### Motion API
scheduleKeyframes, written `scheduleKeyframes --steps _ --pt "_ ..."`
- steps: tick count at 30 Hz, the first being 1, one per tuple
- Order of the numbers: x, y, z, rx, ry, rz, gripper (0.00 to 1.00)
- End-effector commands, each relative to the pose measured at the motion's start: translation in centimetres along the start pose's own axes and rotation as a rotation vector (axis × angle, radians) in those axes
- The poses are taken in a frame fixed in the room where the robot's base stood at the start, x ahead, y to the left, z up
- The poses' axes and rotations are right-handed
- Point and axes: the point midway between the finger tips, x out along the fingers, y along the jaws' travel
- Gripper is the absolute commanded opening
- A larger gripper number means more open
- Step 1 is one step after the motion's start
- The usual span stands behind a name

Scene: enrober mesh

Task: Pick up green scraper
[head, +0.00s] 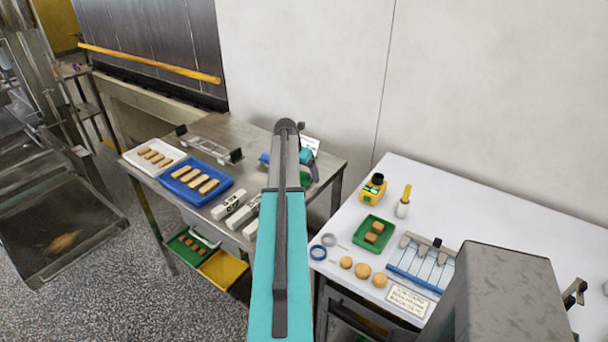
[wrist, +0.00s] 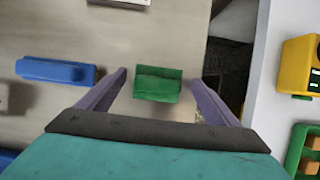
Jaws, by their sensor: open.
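The green scraper (wrist: 158,84) lies on the grey metal table in the wrist view, as a short green block shape. My gripper (wrist: 158,76) is open, with one purple finger to the left of the scraper and one to the right. Gaps show between the scraper and both fingers, and whether the fingers are level with it in height I cannot tell. In the head view my arm hides most of this spot; a bit of green scraper (head: 306,179) shows beside my arm.
A blue scraper-like piece (wrist: 55,71) lies left of my gripper. A blue tray (head: 222,190) and a white tray (head: 132,157) of bars stand on the metal table (head: 236,136). A gap separates it from the white table (head: 480,205), which holds a yellow device (head: 373,188) and a green tray (head: 362,240).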

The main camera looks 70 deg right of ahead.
Motion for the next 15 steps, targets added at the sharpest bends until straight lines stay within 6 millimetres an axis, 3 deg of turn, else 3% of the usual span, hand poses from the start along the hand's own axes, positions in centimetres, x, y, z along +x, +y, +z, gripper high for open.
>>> scheduleKeyframes --steps 15 --pt "0.98 0.03 -0.05 0.0 -0.001 0.001 0.84"
